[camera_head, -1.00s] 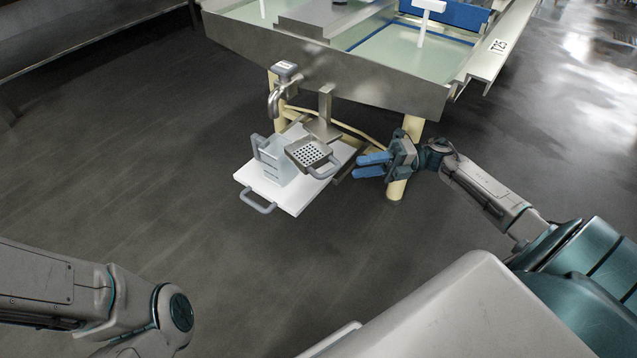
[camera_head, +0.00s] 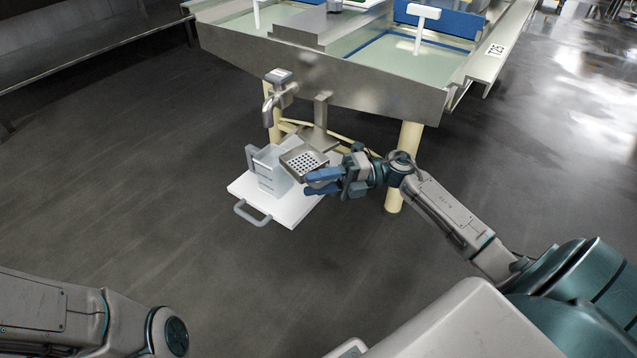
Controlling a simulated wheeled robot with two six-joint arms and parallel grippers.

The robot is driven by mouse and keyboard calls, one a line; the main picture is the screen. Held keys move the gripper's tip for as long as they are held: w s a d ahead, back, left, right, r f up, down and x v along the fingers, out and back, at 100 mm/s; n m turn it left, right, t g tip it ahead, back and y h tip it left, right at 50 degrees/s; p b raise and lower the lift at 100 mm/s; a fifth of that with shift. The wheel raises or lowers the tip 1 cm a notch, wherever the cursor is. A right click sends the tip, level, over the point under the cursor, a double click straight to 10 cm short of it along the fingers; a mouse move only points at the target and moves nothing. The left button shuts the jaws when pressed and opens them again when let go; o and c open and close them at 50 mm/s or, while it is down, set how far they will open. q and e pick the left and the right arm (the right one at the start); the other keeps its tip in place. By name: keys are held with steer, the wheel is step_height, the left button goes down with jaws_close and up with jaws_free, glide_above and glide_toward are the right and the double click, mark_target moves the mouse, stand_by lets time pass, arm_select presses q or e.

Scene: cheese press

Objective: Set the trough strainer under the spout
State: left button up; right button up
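The trough strainer (camera_head: 298,161), a small square metal pan with a perforated bottom, is right of and below the spout (camera_head: 270,112). Its grey handle was at its right side and is now mostly hidden by my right gripper. The spout is a bent metal tap on the vat's front wall. My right gripper (camera_head: 308,184) has its blue fingers at the strainer's right edge, around or beside the handle. The fingers look apart, one above the other; I cannot tell whether they touch the handle. My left gripper is out of view; only part of that arm shows at lower left.
A clear jug (camera_head: 267,172) stands on a white board (camera_head: 296,211) with a grey handle, below the spout and beside the strainer. A metal bracket (camera_head: 320,120) hangs from the vat (camera_head: 380,95). A cream leg (camera_head: 403,165) stands behind my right arm. Floor in front is clear.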

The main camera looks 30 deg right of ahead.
steer(key=shift+c, duration=0.2)
jaws_close()
steer(key=shift+a+r, duration=0.1)
